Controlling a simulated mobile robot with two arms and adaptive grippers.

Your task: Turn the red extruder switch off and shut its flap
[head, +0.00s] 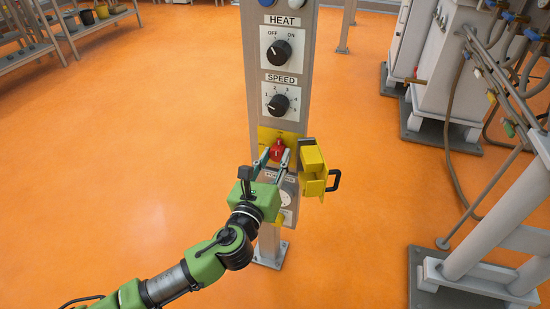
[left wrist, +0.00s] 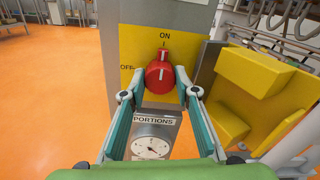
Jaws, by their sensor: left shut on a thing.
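The red switch (head: 277,150) sits on a yellow plate (head: 265,134) low on the grey control post. In the left wrist view the switch (left wrist: 160,78) has its handle and white mark pointing up to ON, with OFF lettered to its left. My left gripper (head: 276,160) reaches in from below and is shut on the switch, a finger at each side; its fingertips also show in the left wrist view (left wrist: 160,95). The yellow flap (head: 313,172) stands open to the right of the plate, with a black handle (head: 335,180) on its outer side. My right gripper is not in view.
Above are the SPEED knob (head: 278,104) and HEAT knob (head: 279,53). A PORTIONS dial (left wrist: 151,147) is just below the switch. Grey machinery with pipes (head: 455,60) stands to the right. The orange floor on the left is clear.

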